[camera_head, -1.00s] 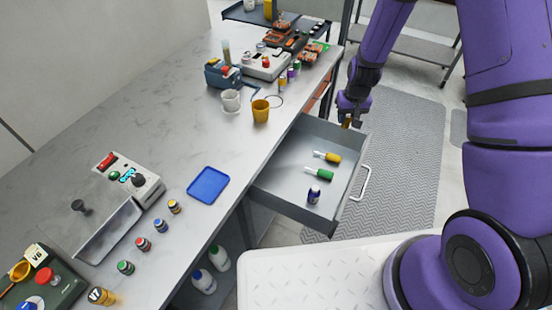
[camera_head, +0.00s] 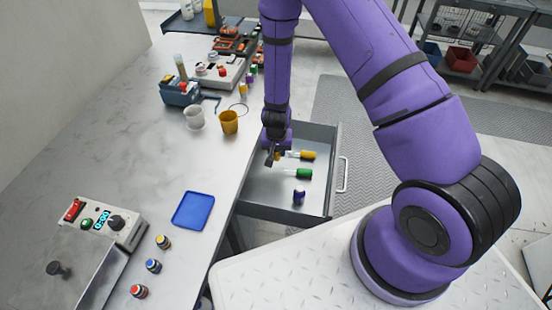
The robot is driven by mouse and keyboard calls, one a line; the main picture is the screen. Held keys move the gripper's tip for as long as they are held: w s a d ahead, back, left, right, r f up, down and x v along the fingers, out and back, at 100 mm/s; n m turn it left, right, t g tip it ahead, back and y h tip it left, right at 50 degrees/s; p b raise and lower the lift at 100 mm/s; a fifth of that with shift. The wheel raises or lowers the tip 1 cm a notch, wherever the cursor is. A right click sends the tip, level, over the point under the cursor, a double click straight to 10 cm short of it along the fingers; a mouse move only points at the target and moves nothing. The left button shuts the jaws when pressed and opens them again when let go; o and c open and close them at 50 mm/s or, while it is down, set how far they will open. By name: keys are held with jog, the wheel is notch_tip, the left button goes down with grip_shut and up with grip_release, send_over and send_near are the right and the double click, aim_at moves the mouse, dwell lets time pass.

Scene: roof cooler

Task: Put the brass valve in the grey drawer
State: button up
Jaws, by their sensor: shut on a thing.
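The grey drawer (camera_head: 270,205) stands pulled out from the workbench, in the middle of the view. My gripper (camera_head: 271,158) points down over the far left part of the drawer and is shut on the brass valve (camera_head: 277,156). Only a small brass-coloured bit of the valve shows; my fingers hide the rest. I cannot tell whether the valve touches the drawer floor.
In the drawer lie a yellow-handled tool (camera_head: 302,155), a green-handled tool (camera_head: 302,174) and a dark blue bottle (camera_head: 299,196). The drawer's front left floor is clear.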

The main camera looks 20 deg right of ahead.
aim_at(277, 158)
jog(key=shift+f, duration=2.05)
jog(key=shift+f, duration=0.15)
jog(key=o, duration=1)
jog(key=r, duration=0.4)
jog(key=s+r, duration=0.1)
jog(key=r, duration=0.7)
jog(key=shift+s+a+r, duration=0.2)
jog(key=shift+a, duration=0.05)
